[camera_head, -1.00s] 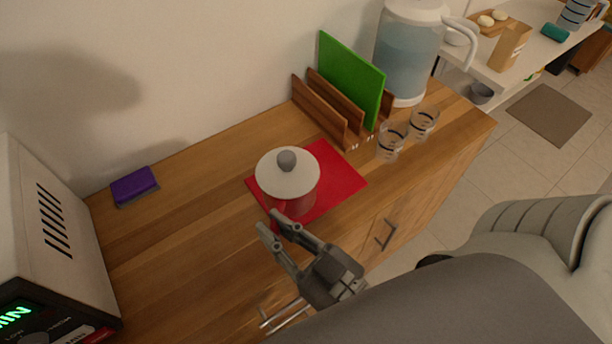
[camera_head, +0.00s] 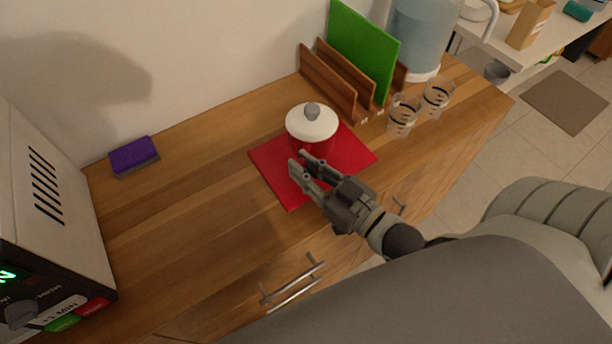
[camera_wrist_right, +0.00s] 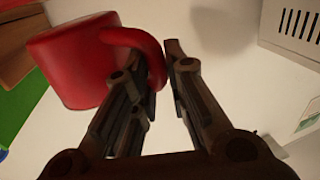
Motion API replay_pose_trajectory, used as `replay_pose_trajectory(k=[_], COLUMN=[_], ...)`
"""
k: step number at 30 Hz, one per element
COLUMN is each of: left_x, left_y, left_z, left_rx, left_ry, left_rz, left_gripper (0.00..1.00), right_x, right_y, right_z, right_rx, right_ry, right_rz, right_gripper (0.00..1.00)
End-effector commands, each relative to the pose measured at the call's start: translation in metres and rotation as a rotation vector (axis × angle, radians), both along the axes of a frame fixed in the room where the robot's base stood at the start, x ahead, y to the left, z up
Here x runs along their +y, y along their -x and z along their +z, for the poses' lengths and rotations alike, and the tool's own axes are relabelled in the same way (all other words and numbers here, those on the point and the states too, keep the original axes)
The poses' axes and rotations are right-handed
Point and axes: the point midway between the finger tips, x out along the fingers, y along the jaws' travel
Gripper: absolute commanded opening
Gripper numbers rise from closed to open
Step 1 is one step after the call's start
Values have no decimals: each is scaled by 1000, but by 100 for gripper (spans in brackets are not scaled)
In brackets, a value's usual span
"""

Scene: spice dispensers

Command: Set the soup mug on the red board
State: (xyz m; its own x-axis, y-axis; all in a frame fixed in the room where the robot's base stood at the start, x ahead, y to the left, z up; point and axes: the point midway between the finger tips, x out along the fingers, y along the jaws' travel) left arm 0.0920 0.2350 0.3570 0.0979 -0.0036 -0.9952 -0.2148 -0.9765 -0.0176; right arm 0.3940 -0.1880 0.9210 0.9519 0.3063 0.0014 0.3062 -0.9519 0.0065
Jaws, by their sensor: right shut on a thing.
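The soup mug (camera_head: 315,148) is red, with a white lid and grey knob, and looks upright. In the head view it is over the far part of the red board (camera_head: 285,182); red against red, I cannot tell whether its base touches. My right gripper (camera_head: 299,164) is at the mug's near left side. In the right wrist view, the red mug (camera_wrist_right: 75,62) is at upper left, and its handle (camera_wrist_right: 142,42) reaches between the fingers of the gripper (camera_wrist_right: 164,62), which is shut on it. My left gripper is not in view.
A wooden rack (camera_head: 327,85) with a green board (camera_head: 362,50) stands behind the red board. Two glasses (camera_head: 403,116) and a water jug (camera_head: 420,38) are to the right. A purple sponge (camera_head: 134,155) and a microwave (camera_head: 45,195) are left. The counter between is clear.

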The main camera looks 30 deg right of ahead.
Motion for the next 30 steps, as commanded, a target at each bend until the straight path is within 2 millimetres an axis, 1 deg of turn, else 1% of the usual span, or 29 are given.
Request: replay_pose_trajectory(k=[2, 6, 9, 21, 22, 24, 26, 27, 30], left_x=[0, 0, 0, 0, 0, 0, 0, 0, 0], left_y=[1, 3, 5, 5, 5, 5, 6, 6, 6], left_z=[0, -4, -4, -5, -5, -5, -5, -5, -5], left_rx=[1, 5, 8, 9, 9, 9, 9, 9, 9], left_ry=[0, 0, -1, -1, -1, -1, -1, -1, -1], left_rz=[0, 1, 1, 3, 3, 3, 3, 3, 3], left_gripper=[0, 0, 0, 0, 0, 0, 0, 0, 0], right_x=[-4, -4, -4, -4, -4, -4, -4, -4, -4], right_y=[-4, -5, -4, -4, -3, -3, -3, -3, -3], right_z=[-3, -24, -32, -37, -39, -39, -39, -39, -39], right_rx=[-8, -6, -8, -8, -1, 0, 0, 0, 0], right_ry=[3, 1, 2, 1, 0, 0, 0, 0, 0], right_rz=[0, -1, 0, 0, 0, 0, 0, 0, 0], right_gripper=[0, 0, 0, 0, 17, 26, 33, 36, 36])
